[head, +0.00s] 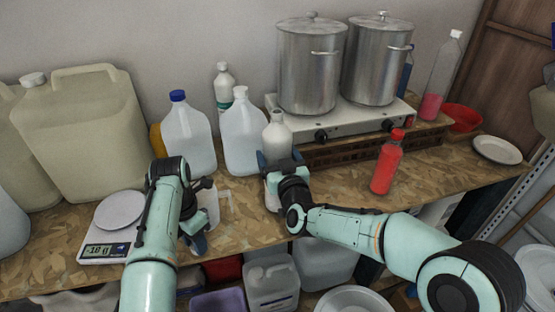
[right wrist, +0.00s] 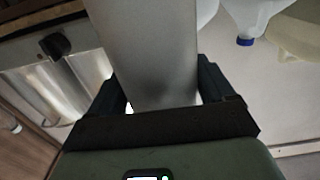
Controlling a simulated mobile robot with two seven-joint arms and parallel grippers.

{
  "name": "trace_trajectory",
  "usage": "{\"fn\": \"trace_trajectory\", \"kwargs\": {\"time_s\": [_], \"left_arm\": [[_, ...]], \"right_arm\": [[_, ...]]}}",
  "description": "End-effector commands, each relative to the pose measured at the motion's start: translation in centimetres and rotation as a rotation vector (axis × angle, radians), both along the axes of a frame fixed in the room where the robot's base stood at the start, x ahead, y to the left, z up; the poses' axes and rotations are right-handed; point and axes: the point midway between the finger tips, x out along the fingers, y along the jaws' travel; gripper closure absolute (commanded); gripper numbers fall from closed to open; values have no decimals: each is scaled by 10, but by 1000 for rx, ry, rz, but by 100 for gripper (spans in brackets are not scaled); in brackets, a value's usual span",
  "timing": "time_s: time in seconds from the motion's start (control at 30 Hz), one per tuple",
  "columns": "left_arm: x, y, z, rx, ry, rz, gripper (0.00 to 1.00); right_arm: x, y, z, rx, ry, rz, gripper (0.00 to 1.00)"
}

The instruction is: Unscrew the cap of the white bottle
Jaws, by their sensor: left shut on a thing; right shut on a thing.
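The white bottle (head: 278,133) stands upright on the bench in front of the hot plate, with a white cap (head: 277,115) on its top. My right gripper (head: 280,172) is shut around the bottle's body, below the cap. In the right wrist view the bottle's pale grey side (right wrist: 153,50) fills the space between the fingers of the right gripper (right wrist: 165,100). My left gripper (head: 205,212) is to the left of the bottle and lower, near the bench's front edge. It is shut on a pale, cup-like thing (head: 212,203), partly hidden by the fingers. It is apart from the cap.
Two white jugs (head: 188,138) (head: 244,138) stand close behind and left of the bottle. A red bottle (head: 386,165) stands to the right. A hot plate (head: 345,118) carries two steel pots. A scale (head: 100,240) is at left. Bare bench (head: 335,180) lies right of my right gripper.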

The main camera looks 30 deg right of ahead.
Motion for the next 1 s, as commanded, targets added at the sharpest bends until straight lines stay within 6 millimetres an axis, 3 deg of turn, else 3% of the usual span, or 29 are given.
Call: {"fn": "trace_trajectory", "kwargs": {"time_s": [0.5, 0.53, 0.57, 0.87, 1.0], "left_arm": [[-1, 0, -5, 0, 3, 0, 100], [-1, 0, -5, 0, 2, 0, 100], [-1, 0, -4, 0, 2, 0, 100], [0, 0, 1, 0, -1, 0, 100], [-2, 0, -10, 0, 5, 0, 100]], "right_arm": [[0, 0, -3, -2, -10, -1, 100], [0, 0, -6, 0, 0, 0, 8], [0, 0, -6, 0, 0, 0, 0], [0, 0, -2, 0, -1, 0, 0], [-19, 4, -4, 0, -2, 0, 0]]}}
